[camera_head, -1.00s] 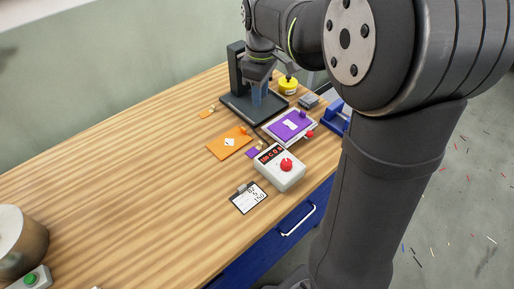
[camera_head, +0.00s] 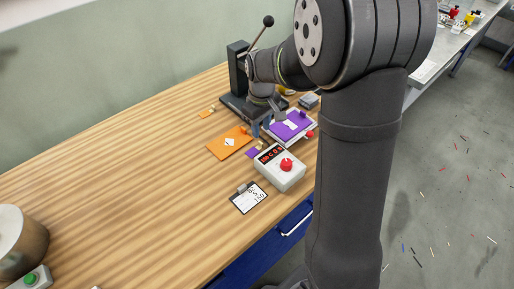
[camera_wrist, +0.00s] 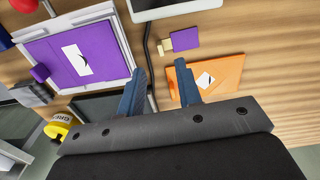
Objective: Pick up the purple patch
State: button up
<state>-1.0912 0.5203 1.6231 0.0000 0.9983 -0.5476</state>
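The purple patch (camera_head: 252,153) is a small flat square with a beige tab, lying on the wooden table between the orange sheet and the white control box. It also shows in the wrist view (camera_wrist: 184,39), upper middle. My gripper (camera_head: 262,131) has two blue fingers. In the wrist view my gripper (camera_wrist: 159,72) is open, with a wide empty gap. The patch lies beyond the fingertips, apart from them. A larger purple sheet (camera_head: 287,130) with a white label and a purple knob lies on a white plate to the right.
An orange sheet (camera_head: 228,145) lies left of the patch. The white control box (camera_head: 288,178) with a red knob stands close on its right. A dark press stand (camera_head: 237,72) is behind. A black cable (camera_wrist: 147,45) runs beside the patch. The table's left is largely clear.

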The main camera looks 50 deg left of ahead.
aim_at(261, 142)
jog(key=shift+f, duration=2.9)
grip_shut()
